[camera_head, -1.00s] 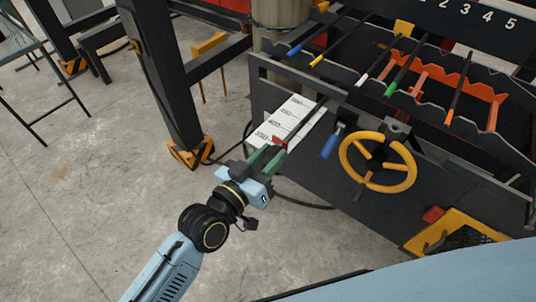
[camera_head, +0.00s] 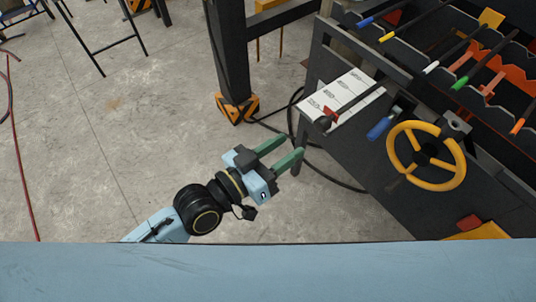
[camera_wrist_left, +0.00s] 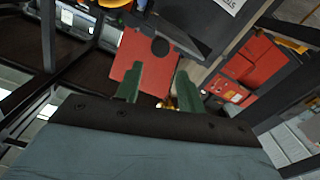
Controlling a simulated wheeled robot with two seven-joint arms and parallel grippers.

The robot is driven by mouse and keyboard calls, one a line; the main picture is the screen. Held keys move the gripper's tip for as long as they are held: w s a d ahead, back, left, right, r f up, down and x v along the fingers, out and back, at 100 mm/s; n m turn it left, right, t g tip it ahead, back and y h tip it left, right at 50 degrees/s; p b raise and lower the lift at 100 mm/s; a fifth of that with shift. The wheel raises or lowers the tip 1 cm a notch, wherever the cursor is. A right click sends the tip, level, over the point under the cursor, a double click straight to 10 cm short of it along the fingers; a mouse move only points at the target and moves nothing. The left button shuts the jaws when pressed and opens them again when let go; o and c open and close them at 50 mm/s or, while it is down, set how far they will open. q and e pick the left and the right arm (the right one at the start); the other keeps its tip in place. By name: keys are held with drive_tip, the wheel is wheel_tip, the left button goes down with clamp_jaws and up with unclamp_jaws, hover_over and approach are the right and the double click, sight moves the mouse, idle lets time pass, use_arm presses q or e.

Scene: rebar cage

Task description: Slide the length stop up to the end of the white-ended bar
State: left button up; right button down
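The length stop shows as a red pointer (camera_head: 331,111) with a dark round knob at the near end of the white marked scale (camera_head: 347,92). In the wrist view its red plate (camera_wrist_left: 140,58) and dark knob lie beyond my fingertips. My left gripper (camera_head: 292,149) is open and empty, below and left of the stop and apart from it. Its green fingers also show in the wrist view (camera_wrist_left: 159,75). The white-ended bar (camera_head: 436,66) lies in the rack at upper right, between the yellow-ended and green-ended bars. My right gripper is not in view.
A yellow handwheel (camera_head: 426,156) and a blue-handled lever (camera_head: 380,127) stand right of the scale. A dark post (camera_head: 231,60) with a yellow-black foot stands behind my gripper. A black cable lies on the floor.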

use_arm(q)
drive_tip(key=v, duration=0.4)
drive_tip(key=w+a+f+n+y, duration=0.15)
drive_tip(key=a+f+y, duration=0.35)
drive_tip(key=f, duration=0.8)
drive_tip(key=w+a+f+n+y, duration=0.1)
drive_tip(key=w+a+f+y, duration=0.15)
drive_tip(key=a+f, duration=0.75)
drive_tip(key=s+a+f+g+y, duration=0.1)
drive_tip(key=s+a+f+y, duration=0.15)
drive_tip(key=f, duration=0.25)
drive_tip(key=s+a+f+n+g+y, duration=0.1)
drive_tip(key=s+a+f+g, duration=0.1)
drive_tip(key=s+f, duration=0.3)
drive_tip(key=s+a+f+g+y, duration=0.1)
drive_tip(key=s+a+f, duration=0.1)
drive_tip(key=f, duration=0.4)
drive_tip(key=s+a+f+g+y, duration=0.1)
drive_tip(key=s+a+f+g, duration=0.2)
drive_tip(key=s, duration=0.8)
drive_tip(key=s+a+f+n+g+y, duration=0.1)
drive_tip(key=s+a+f+g, duration=0.2)
drive_tip(key=s+f, duration=0.4)
drive_tip(key=s, duration=0.5)
drive_tip(key=shift+y, duration=0.3)
